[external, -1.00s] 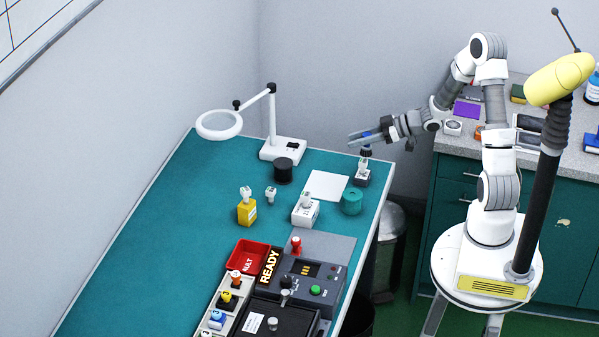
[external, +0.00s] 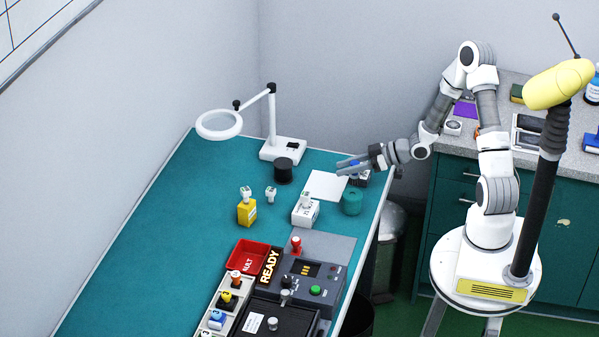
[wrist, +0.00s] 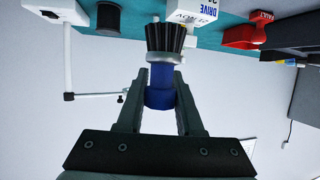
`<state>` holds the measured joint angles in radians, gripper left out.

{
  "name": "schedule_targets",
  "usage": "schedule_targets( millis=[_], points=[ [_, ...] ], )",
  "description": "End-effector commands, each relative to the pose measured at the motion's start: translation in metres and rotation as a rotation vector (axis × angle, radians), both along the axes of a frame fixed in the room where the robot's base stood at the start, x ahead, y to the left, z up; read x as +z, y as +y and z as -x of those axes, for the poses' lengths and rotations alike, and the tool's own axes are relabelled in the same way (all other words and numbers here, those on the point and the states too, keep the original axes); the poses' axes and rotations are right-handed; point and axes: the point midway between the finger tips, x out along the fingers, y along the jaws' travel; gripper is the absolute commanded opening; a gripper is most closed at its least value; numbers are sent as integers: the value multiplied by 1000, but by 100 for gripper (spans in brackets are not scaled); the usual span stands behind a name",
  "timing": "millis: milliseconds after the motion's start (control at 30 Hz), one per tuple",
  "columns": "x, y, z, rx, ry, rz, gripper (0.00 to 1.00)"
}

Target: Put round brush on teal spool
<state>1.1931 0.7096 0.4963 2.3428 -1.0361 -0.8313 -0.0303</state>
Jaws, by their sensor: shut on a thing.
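My gripper (external: 346,166) is shut on the round brush (wrist: 161,75), around its blue handle. In the wrist view the brush's black bristles (wrist: 165,38) point away from my gripper, past a pale collar. In the external view only a little of its blue handle (external: 354,163) shows between the fingers. The teal spool (external: 351,202) stands upright on the teal bench near its right edge. My gripper is above and behind the spool, apart from it. I cannot make out the spool in the wrist view.
A white pad (external: 325,186) lies left of the spool, and a white labelled block (external: 305,211) stands to its front left. A black spool (external: 283,171) and a magnifier lamp (external: 283,150) are farther back. A control box (external: 313,290) is in front. The bench's left half is clear.

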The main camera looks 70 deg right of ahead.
Motion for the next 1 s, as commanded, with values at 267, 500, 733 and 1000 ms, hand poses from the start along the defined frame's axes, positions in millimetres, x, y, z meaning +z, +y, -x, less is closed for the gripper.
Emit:
schedule_targets(
  millis=[267,500,733,1000],
  points=[
    [-25,3,-3,-1,2,-2,0],
    [-42,2,-3,-2,0,0,0],
    [-42,2,-3,-1,0,2,0],
    [-46,2,-3,-1,0,0,55]
  ],
)
